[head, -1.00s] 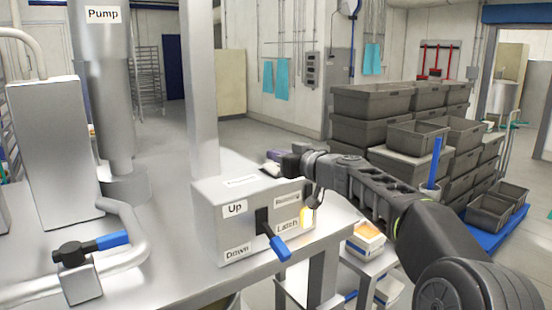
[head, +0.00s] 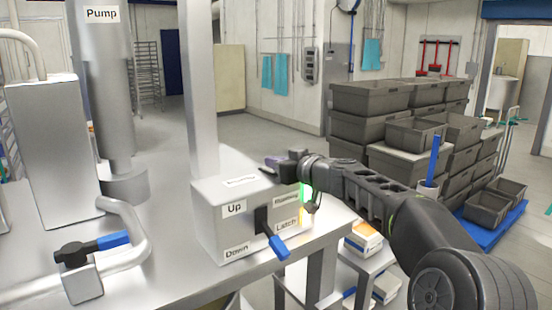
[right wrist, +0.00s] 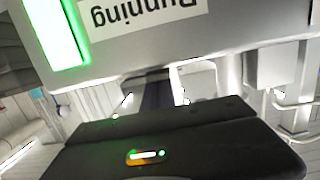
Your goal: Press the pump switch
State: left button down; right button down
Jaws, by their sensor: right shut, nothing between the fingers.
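A grey control box (head: 250,222) stands on the metal table. Its front has a black lever with a blue grip (head: 277,246) between the "Up" and "Down" labels and a "Latch" label. A lit green lamp (head: 306,194) is at the right end, partly behind my arm. The right wrist view shows the green lamp (right wrist: 45,33) beside a "Running" label (right wrist: 140,12), upside down. My right gripper (head: 277,163) is shut and empty at the box's top right edge. I cannot make out the switch under it or whether the fingers touch it. My left gripper is not in view.
A tall cylinder labelled "Pump" (head: 107,85) stands at the left. A pipe valve with a blue handle (head: 112,240) is in front of it. A metal post (head: 202,90) rises behind the box. Stacked grey crates (head: 375,100) stand to the right beyond my arm.

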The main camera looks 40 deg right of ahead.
jog(key=shift+r, duration=0.1)
jog(key=r+p, duration=0.2)
jog(key=r, duration=0.1)
jog(key=r+p, duration=0.1)
jog(key=shift+w+r, duration=0.25)
jog(key=shift+r, duration=0.05)
jog(key=shift+s+d+f+b, duration=0.1)
jog(key=shift+s+f+b, duration=0.1)
jog(key=shift+s+b, duration=0.65)
jog(key=s+r+b, duration=0.2)
jog(key=s+r, duration=0.1)
jog(key=s, duration=0.4)
jog(key=shift+s+a+r, duration=0.15)
jog(key=shift+s+a, duration=0.1)
jog(key=shift+s, duration=0.05)
